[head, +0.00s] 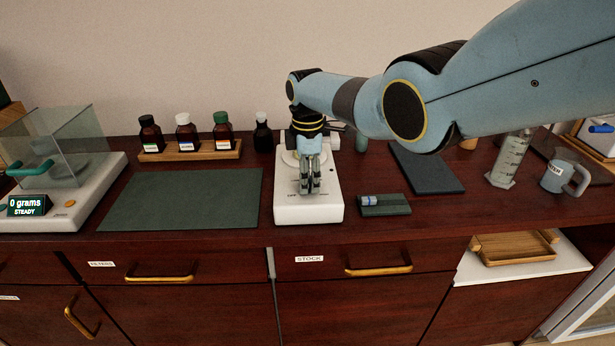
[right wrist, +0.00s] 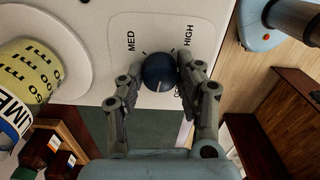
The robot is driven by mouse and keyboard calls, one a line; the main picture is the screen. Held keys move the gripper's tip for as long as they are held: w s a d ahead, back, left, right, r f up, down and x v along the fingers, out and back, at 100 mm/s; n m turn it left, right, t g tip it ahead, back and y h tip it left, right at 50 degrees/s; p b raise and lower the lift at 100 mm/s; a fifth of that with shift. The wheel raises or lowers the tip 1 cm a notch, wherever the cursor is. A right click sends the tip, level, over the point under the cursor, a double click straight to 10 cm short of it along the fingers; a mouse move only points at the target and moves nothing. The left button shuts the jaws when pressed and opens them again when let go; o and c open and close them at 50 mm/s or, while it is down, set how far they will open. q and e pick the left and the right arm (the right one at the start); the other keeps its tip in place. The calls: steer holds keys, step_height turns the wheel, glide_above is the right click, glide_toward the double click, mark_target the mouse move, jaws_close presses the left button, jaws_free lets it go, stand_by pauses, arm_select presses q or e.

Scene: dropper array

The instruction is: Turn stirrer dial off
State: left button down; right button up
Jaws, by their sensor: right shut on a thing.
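The white stirrer (head: 309,213) stands on the dark wooden counter in the head view. Its round dark blue dial (right wrist: 158,72) shows in the right wrist view on the white front panel, with MED and HIGH printed around it. A pale pointer line on the dial points toward the bottom of that view, away from both words; the label near the right finger is partly hidden. My right gripper (head: 310,190) is over the stirrer's front, its fingers (right wrist: 155,85) closed on either side of the dial. In the head view the gripper hides the dial. My left gripper is not in view.
Bottles in a wooden rack (head: 190,152) stand behind. A balance (head: 75,200) is at far left.

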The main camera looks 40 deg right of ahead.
steer(key=n, duration=0.3)
steer(key=shift+n, duration=2.3)
steer(key=o, duration=1.2)
steer(key=shift+c, duration=0.2)
steer(key=shift+r, duration=0.1)
step_height(320, 180, up, 12)
